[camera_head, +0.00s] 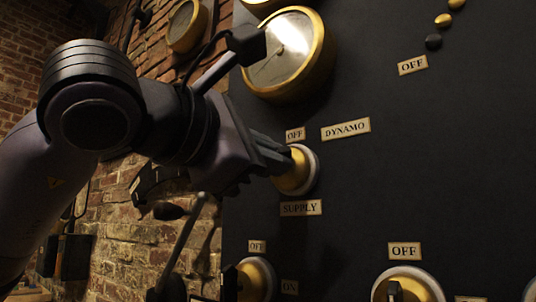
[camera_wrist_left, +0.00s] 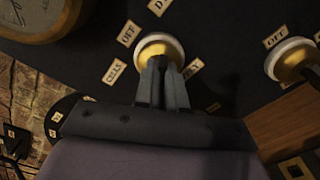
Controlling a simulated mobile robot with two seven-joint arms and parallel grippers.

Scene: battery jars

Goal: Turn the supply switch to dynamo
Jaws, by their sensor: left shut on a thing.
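The supply switch (camera_head: 304,172) is a round brass knob with a pale rim on the dark panel, above the SUPPLY label (camera_head: 301,208). The OFF label (camera_head: 295,134) and the DYNAMO label (camera_head: 346,129) sit above it. My left gripper (camera_head: 283,164) comes from the left and is shut on the switch's handle. In the left wrist view the fingers (camera_wrist_left: 162,70) meet the switch (camera_wrist_left: 159,45), and the CELLS label (camera_wrist_left: 115,71) shows beside it. The fingers hide the handle, so I cannot tell which label it points to. My right gripper is not in view.
A large brass gauge (camera_head: 290,58) is just above the switch. Other brass switches (camera_head: 408,286) (camera_head: 256,279) stand lower on the panel. A lever (camera_head: 184,240) is below my left arm, before the brick wall (camera_head: 120,215).

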